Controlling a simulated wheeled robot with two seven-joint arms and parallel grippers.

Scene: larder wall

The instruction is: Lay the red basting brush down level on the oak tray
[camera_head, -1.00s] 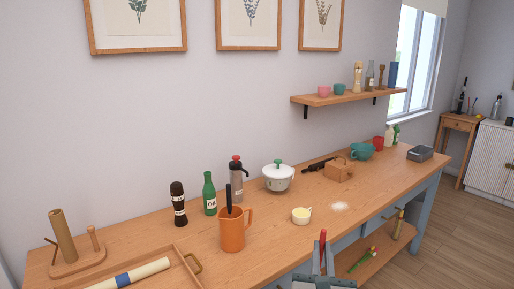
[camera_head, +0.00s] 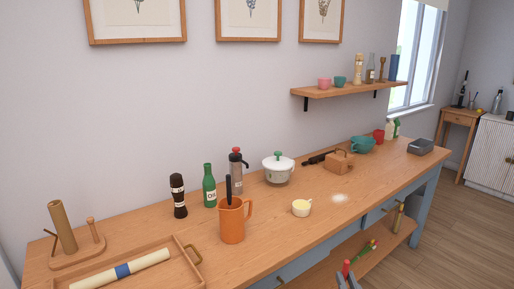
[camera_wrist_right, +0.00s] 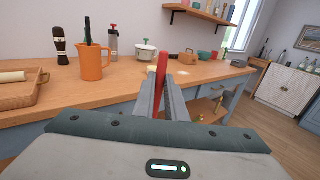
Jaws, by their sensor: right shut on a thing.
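The red basting brush (camera_head: 346,268) is held in my right gripper (camera_head: 349,280) at the bottom edge of the head view, in front of the counter. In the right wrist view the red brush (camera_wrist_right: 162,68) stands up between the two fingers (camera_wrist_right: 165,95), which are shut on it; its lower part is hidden. The oak tray (camera_head: 168,277) lies on the counter at the lower left, well left of the gripper. Its edge also shows in the right wrist view (camera_wrist_right: 22,93). My left gripper is not in view.
An orange jug (camera_head: 232,221) stands right of the tray, with a dark mill (camera_head: 178,196) and green bottle (camera_head: 209,186) behind. A cream cup (camera_head: 301,208) stands further right. The front counter between jug and cup is clear.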

